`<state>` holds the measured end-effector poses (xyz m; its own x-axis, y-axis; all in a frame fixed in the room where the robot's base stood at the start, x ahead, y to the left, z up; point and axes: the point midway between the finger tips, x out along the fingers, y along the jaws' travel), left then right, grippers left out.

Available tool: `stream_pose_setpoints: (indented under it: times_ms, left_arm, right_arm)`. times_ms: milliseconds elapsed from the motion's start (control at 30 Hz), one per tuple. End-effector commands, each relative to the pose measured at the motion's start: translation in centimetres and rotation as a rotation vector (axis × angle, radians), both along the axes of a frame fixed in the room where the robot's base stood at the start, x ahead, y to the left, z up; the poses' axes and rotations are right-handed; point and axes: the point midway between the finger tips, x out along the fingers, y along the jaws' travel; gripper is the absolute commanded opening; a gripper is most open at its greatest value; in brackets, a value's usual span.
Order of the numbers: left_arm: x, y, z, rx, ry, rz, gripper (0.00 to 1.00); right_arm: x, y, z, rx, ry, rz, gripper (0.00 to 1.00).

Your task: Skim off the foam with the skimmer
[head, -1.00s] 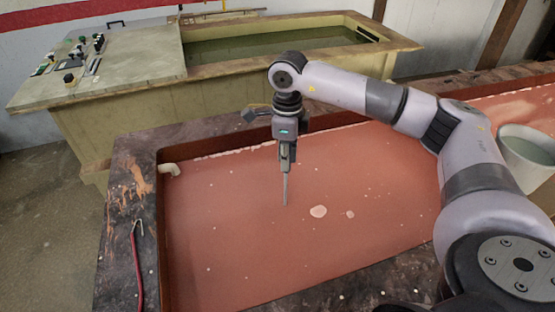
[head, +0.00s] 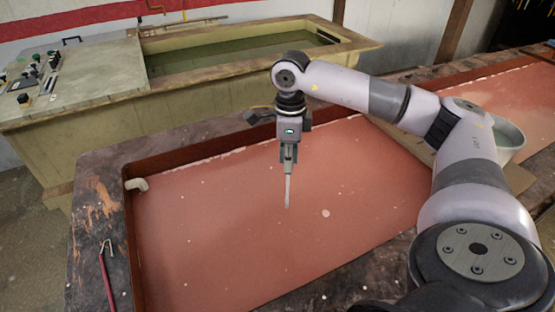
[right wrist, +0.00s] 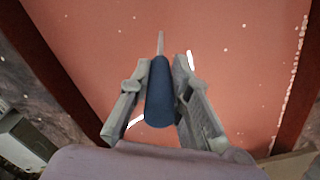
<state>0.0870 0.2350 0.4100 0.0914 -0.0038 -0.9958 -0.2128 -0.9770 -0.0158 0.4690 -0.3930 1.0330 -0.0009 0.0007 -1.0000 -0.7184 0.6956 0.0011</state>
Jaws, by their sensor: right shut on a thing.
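My right gripper (head: 289,150) is over the tank of red liquid (head: 220,220), pointing down. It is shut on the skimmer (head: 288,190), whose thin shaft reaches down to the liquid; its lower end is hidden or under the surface. In the right wrist view the skimmer's dark blue handle (right wrist: 160,92) sits between the two fingers. A pale foam patch (head: 325,213) floats just right of the shaft, with small white specks scattered around. A line of foam (head: 225,155) runs along the tank's far wall. My left gripper is not in view.
A grey-green bucket (head: 508,140) stands at the right, partly behind my right arm. A pale pipe (head: 137,184) enters the tank at the left. A red-handled hook tool (head: 106,275) lies on the left rim. A second tank (head: 240,50) with a control panel stands behind.

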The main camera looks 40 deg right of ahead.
Motion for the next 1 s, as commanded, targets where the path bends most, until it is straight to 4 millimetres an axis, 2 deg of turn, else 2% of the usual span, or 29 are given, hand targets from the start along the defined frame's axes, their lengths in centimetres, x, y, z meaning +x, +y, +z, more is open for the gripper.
stream_pose_setpoints:
  times_ms: [133, 433, 1000]
  left_arm:
    - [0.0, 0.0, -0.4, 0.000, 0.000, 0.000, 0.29]
    - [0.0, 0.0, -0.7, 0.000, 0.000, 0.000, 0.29]
    - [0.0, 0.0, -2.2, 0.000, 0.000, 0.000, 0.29]
  right_arm:
    - [-0.7, -1.1, 0.0, -0.001, -0.001, -0.002, 0.00]
    - [-1.4, -2.0, 0.0, -0.001, -0.001, -0.001, 0.00]
    - [-4.8, -5.9, -0.1, -0.002, -0.001, -0.002, 0.00]
